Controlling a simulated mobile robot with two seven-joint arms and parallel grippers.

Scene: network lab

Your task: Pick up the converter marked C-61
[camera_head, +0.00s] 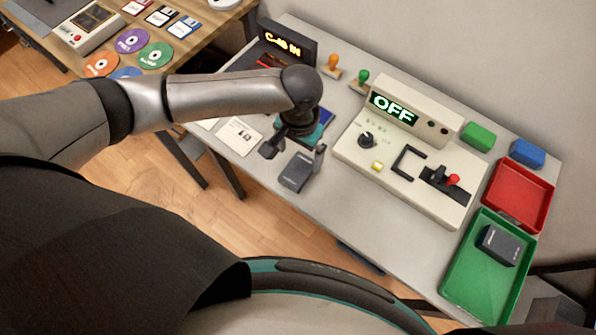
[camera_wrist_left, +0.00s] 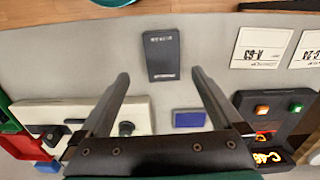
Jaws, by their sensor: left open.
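A dark grey box-shaped converter (camera_head: 296,172) lies on the grey table near its front edge. It also shows in the wrist view (camera_wrist_left: 162,58), with small pale print that I cannot read. My left gripper (camera_head: 293,154) is open and empty above the table, close to this converter. In the wrist view the converter lies just beyond the open fingertips (camera_wrist_left: 159,74), roughly centred between them. A second dark converter (camera_head: 499,244) lies in the green tray (camera_head: 462,291); its marking is too small to read. My right gripper is not in view.
A beige console (camera_head: 350,151) with an "OFF" display stands right of my left gripper. A dark unit with an amber display (camera_head: 285,44) stands behind it. A red tray (camera_head: 509,200) adjoins the green one. Printed cards (camera_head: 238,136) lie to the left.

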